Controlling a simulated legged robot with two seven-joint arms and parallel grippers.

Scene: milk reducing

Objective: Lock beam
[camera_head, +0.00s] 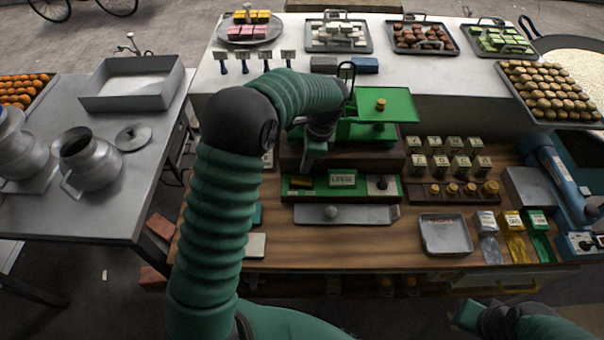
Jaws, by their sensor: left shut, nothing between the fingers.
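A green scale (385,134) stands on a dark brown base (390,159) at the middle of the wooden counter. A small brass weight (381,105) sits on its flat green plate (398,107). A thin black loop (346,72) rises behind the plate's left end. My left gripper (309,164) is shut and empty, pointing down at the left front of the scale. My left arm hides the scale's left part, and I cannot make out the beam or its lock. My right gripper (465,317) is low at the bottom right, away from the scale; its fingers are unclear.
In front of the scale are a green panel (342,194) and a grey tray (360,215) with a small ball. Several small boxes (450,150) and brass weights (462,189) stand to the right. A metal tray (446,234) lies at the front right.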

